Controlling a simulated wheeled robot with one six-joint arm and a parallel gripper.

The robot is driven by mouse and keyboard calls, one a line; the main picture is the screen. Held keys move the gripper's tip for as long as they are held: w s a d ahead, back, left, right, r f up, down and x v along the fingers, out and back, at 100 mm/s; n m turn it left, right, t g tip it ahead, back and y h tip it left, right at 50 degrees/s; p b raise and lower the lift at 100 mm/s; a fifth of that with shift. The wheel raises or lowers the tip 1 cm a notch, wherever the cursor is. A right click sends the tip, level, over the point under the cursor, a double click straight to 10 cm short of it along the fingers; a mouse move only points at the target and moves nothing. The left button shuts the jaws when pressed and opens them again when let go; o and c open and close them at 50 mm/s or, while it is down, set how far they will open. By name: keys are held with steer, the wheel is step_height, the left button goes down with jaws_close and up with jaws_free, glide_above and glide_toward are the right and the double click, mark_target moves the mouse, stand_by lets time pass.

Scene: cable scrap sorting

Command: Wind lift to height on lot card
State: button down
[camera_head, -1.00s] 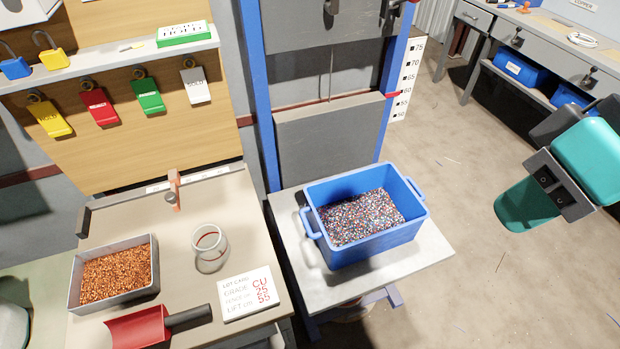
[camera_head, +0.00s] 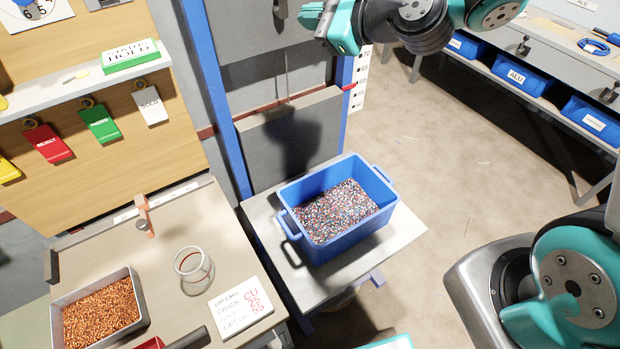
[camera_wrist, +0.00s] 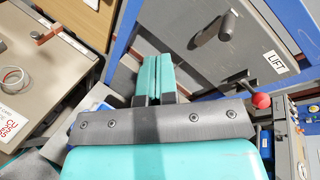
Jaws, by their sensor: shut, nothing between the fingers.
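The lift is a blue-framed post with a grey platform (camera_head: 375,240) bearing a blue bin (camera_head: 395,232) of mixed granules. A red pointer (camera_head: 348,87) sits by the white height scale (camera_head: 357,98), partly hidden by my arm; its exact reading is unclear. The lot card (camera_head: 240,305) on the bench carries red writing, with 55 on its bottom line. In the wrist view a dark crank handle (camera_wrist: 215,28) is on a grey panel beside a LIFT label (camera_wrist: 275,61). My gripper (camera_head: 312,14), also in the wrist view (camera_wrist: 158,72), is shut and empty, apart from the crank.
A red-knobbed lever (camera_wrist: 260,101) stands right of my gripper in the wrist view. Blue ALU bins (camera_head: 528,78) line the right-hand bench.

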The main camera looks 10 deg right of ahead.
steer(key=w+d+m+t+h, duration=0.5)
steer(key=d+m, duration=0.3)
steer(key=m, duration=0.3)
steer(key=w+a+y+p, duration=0.1)
steer(key=w+a+p, duration=0.2)
steer(key=w+p, duration=0.6)
steer(key=shift+w+m+p, duration=0.3)
steer(key=shift+m+p, duration=0.1)
steer(key=shift+p, duration=0.5)
steer(key=shift+a+f, duration=0.1)
stand_by(0.5)
steer(key=d+b+v, duration=0.1)
steer(key=b+v, duration=0.7)
steer(key=shift+w+d+b, duration=0.15)
steer(key=shift+b, duration=0.15)
stand_by(0.5)
